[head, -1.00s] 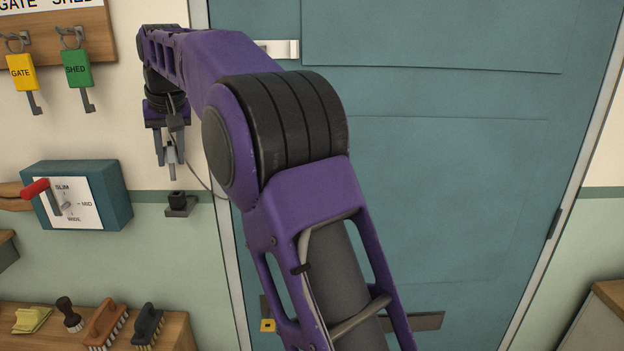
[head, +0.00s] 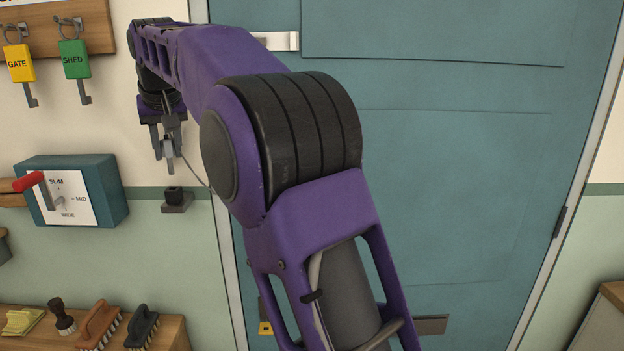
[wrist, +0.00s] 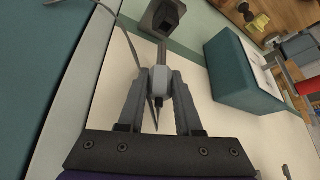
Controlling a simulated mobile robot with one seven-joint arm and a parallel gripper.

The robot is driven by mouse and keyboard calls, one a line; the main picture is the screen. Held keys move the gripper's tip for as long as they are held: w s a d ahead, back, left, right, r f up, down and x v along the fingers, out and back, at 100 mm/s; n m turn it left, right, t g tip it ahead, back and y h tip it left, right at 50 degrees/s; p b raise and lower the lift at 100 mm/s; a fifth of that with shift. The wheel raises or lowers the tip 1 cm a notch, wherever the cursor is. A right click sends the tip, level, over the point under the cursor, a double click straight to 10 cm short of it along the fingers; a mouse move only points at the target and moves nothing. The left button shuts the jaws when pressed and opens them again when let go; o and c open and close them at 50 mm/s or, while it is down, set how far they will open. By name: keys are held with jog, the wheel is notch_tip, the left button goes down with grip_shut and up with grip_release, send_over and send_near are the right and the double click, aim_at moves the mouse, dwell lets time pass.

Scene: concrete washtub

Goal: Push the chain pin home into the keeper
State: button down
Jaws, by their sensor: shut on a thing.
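My gripper (wrist: 160,76) is shut on the chain pin (wrist: 161,86), a pale grey piece between the fingertips in the wrist view. The pin's narrow shaft points toward the keeper (wrist: 166,18), a grey plate with a dark block on the wall. In the head view my gripper (head: 163,152) points down, above and slightly left of the keeper (head: 175,199). A gap shows between the pin's tip and the keeper there. A thin dark cord runs from near the pin. The inside of the keeper's block is too dark to make out.
A teal box with a red-handled lever (head: 75,190) is on the wall left of the keeper. Yellow and green key tags (head: 75,60) hang above. A shelf with brushes (head: 100,325) is below. The teal door (head: 440,200) is to the right, partly behind my arm.

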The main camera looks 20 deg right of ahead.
aim_at(170, 174)
jog(key=shift+t+b, duration=0.3)
jog(key=shift+b, duration=0.55)
jog(key=shift+s+a+f+b, duration=0.2)
jog(key=shift+s+f+b, duration=0.35)
jog(key=shift+f+b, duration=0.35)
dwell(0.8)
jog(key=shift+f+b, duration=0.85)
jog(key=shift+f, duration=0.95)
dwell(2.9)
jog(key=c, duration=0.7)
grip_release()
jog(key=shift+o, duration=0.9)
jog(key=shift+r, duration=0.15)
